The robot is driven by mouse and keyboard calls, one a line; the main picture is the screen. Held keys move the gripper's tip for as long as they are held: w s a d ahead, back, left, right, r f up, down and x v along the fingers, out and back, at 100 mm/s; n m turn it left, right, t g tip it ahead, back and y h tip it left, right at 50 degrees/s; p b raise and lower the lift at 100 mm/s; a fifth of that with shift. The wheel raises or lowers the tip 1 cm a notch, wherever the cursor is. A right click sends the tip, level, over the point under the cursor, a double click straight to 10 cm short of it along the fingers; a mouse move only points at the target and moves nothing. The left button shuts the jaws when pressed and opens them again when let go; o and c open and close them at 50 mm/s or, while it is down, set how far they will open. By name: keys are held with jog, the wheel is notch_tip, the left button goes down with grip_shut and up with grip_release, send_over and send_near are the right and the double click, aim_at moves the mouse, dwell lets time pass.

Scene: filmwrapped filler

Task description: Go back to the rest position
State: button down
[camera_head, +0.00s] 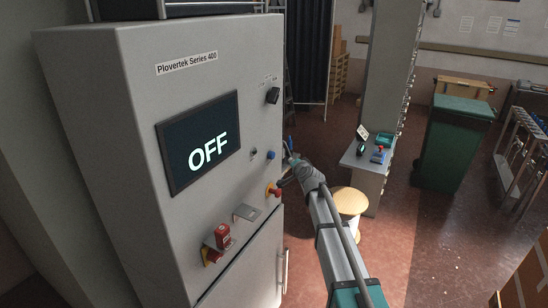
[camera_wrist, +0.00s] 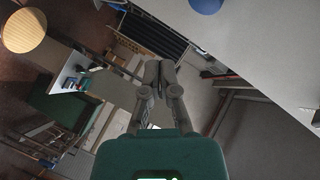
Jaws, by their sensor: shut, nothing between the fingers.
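My gripper (camera_wrist: 159,74) shows in the wrist view with its fingers together and nothing between them. In the head view my arm reaches up from the bottom right, and its end (camera_head: 287,158) is beside the right edge of the grey cabinet's front panel. The cabinet (camera_head: 122,140) is labelled Plovertek Series 400, and its screen (camera_head: 200,143) reads OFF. A red emergency button (camera_head: 273,190) sits just left of my arm's end, with a blue button (camera_head: 270,155) above it. A black knob (camera_head: 272,95) is higher up. Whether my gripper touches the panel cannot be told.
A red switch (camera_head: 222,236) sits low on the cabinet. A round wooden-topped stool or spool (camera_head: 350,201) stands close right of my arm. Behind are a small workbench (camera_head: 366,164), a green bin (camera_head: 452,143) and a metal rack (camera_head: 520,150). Red floor (camera_head: 397,240) lies open at right.

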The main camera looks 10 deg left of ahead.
jog(key=s+d+f+n+g+h+b, duration=0.2)
jog(key=s+d+f+g+b, duration=0.2)
jog(key=s+d+f, duration=0.4)
jog(key=s+d+f+n+g+h+b, duration=0.2)
jog(key=s+d+f+g+b, duration=0.3)
jog(key=s, duration=1.4)
jog(key=s+d+f+n+g+h+b, duration=0.2)
jog(key=s+d+f+g+b, duration=0.2)
jog(key=s+d+f, duration=0.8)
notch_tip(320, 180, down, 4)
jog(key=shift+s+d+f+g+h+b, duration=0.25)
jog(key=shift+s+d+g+h+b, duration=0.15)
jog(key=shift+s+b, duration=0.55)
jog(key=c, duration=1.4)
grip_release()
jog(key=shift+w+a, duration=0.1)
jog(key=shift+w, duration=0.15)
